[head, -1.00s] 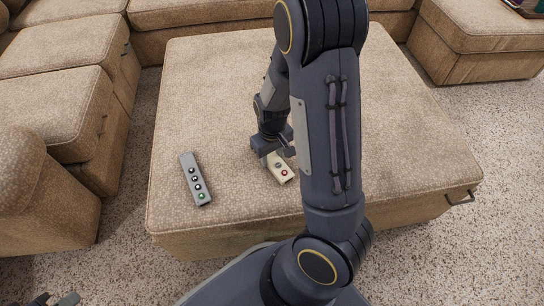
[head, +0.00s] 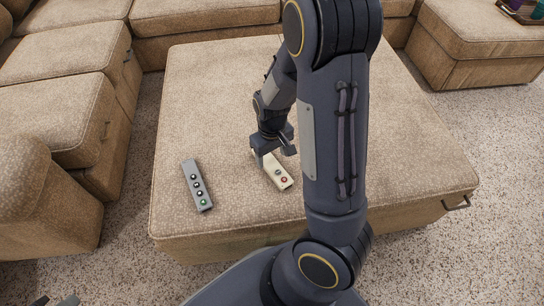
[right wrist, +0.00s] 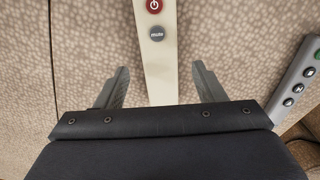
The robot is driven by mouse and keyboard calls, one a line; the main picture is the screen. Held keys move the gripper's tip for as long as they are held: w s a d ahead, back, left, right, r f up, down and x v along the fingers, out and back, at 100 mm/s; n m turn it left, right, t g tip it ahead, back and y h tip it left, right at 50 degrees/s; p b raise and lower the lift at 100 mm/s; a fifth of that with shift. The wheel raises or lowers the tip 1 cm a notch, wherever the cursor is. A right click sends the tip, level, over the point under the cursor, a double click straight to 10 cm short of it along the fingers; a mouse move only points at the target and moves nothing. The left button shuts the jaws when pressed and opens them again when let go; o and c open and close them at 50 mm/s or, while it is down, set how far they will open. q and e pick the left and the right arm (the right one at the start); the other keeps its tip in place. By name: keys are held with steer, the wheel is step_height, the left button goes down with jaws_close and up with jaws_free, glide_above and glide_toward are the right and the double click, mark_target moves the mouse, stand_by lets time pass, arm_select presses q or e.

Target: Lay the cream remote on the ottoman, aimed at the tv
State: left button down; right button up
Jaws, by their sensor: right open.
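The cream remote (head: 277,173) lies on the tan ottoman (head: 200,110), slanting, with its red button at the near end. My right gripper (head: 273,155) is open over the remote's far part. In the right wrist view, its two fingers stand apart on either side of the cream remote (right wrist: 157,65), with a gap on each side. The far end of the remote is hidden by the gripper. Only a small tip of my left gripper (head: 68,300) shows at the bottom left edge. No tv is in view.
A grey remote (head: 197,186) with several buttons lies on the ottoman to the left of the cream one; it also shows in the right wrist view (right wrist: 298,85). Sofa sections (head: 60,85) stand left and behind.

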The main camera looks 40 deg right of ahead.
step_height(320, 180, up, 7)
steer(key=p, duration=0.3)
step_height(320, 180, up, 12)
steer(key=m+t+y, duration=0.1)
steer(key=t+y, duration=0.2)
steer(key=y, duration=0.1)
glide_above(272, 164)
steer(key=s+a, duration=0.7)
steer(key=s+a+r+t, duration=0.2)
steer(key=s+a+r, duration=0.1)
steer(key=s, duration=0.3)
steer(key=shift+s+a+r+t, duration=0.25)
steer(key=shift+r+t, duration=0.05)
steer(key=shift+r, duration=0.35)
steer(key=shift+r+p, duration=0.1)
steer(key=shift+p, duration=0.2)
